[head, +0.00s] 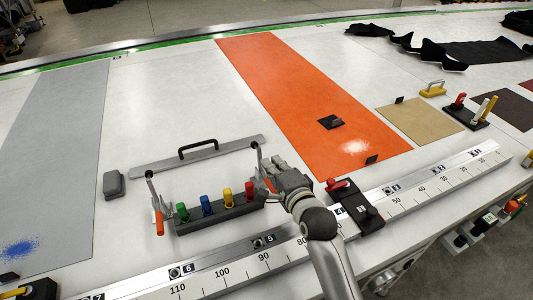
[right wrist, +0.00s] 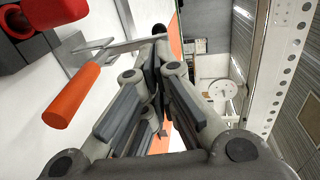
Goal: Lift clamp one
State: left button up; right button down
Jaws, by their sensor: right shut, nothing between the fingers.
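Two clamps with metal levers and orange handles stand at the ends of a grey bar. The left clamp (head: 158,218) has its orange handle hanging down at the front. The right clamp (head: 256,157) is partly hidden by my right gripper (head: 267,163), which is just to its right. I cannot tell which one is clamp one. In the right wrist view, an orange handle (right wrist: 72,95) lies left of the fingers, outside them. My right gripper (right wrist: 158,50) is shut and empty there. Whether it touches the clamp is unclear. My left gripper is not in view.
The grey bar (head: 222,149) has a black handle (head: 198,147). A block with green, blue, yellow and red knobs (head: 217,216) sits in front. A numbered rail (head: 220,278) runs along the front edge. An orange sheet (head: 290,90) lies behind my right arm.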

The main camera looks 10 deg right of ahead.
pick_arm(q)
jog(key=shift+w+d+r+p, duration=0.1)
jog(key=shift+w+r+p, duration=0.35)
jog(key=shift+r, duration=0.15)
pick_arm(e)
jog(key=shift+x, duration=2.15)
jog(key=w+p, duration=0.1)
jog(key=p, duration=0.1)
jog(key=shift+r+g+p, duration=0.35)
jog(key=shift+g+p, duration=0.05)
jog(key=shift+w+a+f, duration=0.1)
jog(key=shift+w, duration=0.05)
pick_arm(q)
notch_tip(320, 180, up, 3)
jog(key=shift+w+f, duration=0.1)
pick_arm(e)
jog(key=shift+w+f, duration=0.1)
jog(key=shift+f, duration=0.15)
jog(key=shift+r, duration=0.1)
